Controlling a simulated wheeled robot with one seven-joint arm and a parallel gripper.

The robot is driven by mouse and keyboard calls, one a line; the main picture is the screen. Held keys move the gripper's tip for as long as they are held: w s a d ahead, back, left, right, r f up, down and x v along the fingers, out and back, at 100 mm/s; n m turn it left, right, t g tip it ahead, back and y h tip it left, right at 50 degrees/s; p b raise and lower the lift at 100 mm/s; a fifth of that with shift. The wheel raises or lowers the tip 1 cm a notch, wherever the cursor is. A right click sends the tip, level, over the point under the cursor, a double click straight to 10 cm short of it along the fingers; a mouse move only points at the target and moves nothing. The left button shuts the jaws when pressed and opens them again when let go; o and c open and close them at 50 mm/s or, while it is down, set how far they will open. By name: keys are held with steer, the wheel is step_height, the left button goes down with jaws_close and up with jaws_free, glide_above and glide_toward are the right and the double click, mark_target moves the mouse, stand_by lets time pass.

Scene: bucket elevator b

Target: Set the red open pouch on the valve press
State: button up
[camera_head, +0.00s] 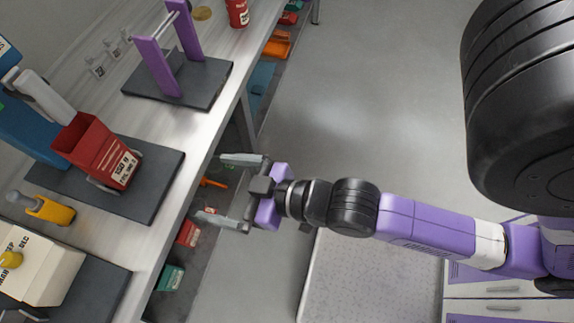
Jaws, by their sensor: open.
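A red open-topped container with a white printed label, which looks like the red open pouch (97,151), sits tilted at the left on a dark base plate (150,190). A blue machine (38,120) with a pale grey cylinder stands behind it; I cannot tell for sure whether this is the valve press. A thin metal bracket shows at the foot of the red container. My gripper (209,187) is open and empty, fingers pointing left. In the picture it is right of the container and apart from it, by the bench's front edge.
The bench (190,130) also holds a purple-posted frame (157,66), a yellow piece (50,210), a cream box (40,265) and a red cup (237,12). Bins (170,277) sit on a lower shelf. The grey floor (370,90) right of the bench is clear.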

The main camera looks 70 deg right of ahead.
steer(key=f+v, duration=0.2)
steer(key=v, duration=1.2)
steer(key=shift+s+f, duration=0.15)
steer(key=shift+s, duration=0.3)
